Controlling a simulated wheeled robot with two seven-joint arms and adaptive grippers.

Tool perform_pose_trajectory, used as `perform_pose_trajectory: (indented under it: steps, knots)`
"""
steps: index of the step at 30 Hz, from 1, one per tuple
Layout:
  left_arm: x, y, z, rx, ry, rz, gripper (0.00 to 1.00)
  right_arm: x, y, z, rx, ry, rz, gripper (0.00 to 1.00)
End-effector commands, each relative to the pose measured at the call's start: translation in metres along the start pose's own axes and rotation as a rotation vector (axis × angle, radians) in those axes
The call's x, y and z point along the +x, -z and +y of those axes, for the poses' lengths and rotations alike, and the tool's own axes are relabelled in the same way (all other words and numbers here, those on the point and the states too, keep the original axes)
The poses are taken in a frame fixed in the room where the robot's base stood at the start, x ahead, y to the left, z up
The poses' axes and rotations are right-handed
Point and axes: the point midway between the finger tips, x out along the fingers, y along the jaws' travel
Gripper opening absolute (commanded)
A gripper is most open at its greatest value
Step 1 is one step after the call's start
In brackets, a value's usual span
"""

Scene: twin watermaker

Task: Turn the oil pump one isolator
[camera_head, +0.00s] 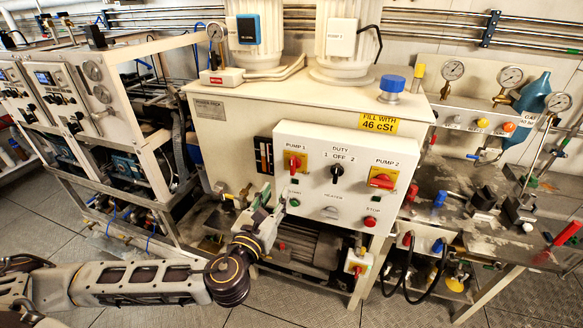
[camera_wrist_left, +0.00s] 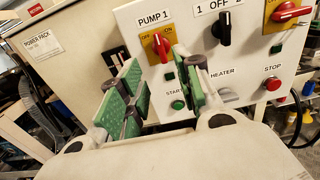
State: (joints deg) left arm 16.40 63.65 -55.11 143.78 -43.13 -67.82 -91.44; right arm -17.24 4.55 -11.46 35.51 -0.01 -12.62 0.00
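The pump 1 isolator (camera_head: 295,162) is a red handle on a yellow plate at the upper left of the white control box (camera_head: 335,185). Its handle stands roughly upright. In the left wrist view the isolator (camera_wrist_left: 161,45) shows beyond and between my fingers, with "ON" and "OFF" marks on its plate. My left gripper (camera_head: 272,197) is in front of the box, below and left of the isolator. In the left wrist view its green-padded fingers (camera_wrist_left: 155,75) are apart with nothing between them. I see no contact with the isolator. My right gripper is out of view.
The pump 2 isolator (camera_head: 383,178), with its handle roughly level, is at the box's right. The black duty switch (camera_head: 337,172) sits between the two. A green start button (camera_wrist_left: 177,104) is just below the pump 1 isolator, near my right-hand finger. A metal frame (camera_head: 150,130) stands left.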

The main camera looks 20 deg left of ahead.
Motion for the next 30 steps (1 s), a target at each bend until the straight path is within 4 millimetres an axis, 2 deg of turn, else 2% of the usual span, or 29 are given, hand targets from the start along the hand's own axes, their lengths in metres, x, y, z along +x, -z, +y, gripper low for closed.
perform_pose_trajectory:
  steps: [7,14,30]
  knots:
    - [0.008,0.001,0.0,0.0,-0.001,-0.001,0.34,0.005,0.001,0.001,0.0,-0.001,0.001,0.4]
    - [0.024,0.001,0.0,-0.002,-0.001,-0.003,0.34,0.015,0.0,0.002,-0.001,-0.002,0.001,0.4]
    - [0.084,-0.001,0.0,-0.002,0.0,-0.001,0.34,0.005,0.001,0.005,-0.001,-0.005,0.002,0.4]
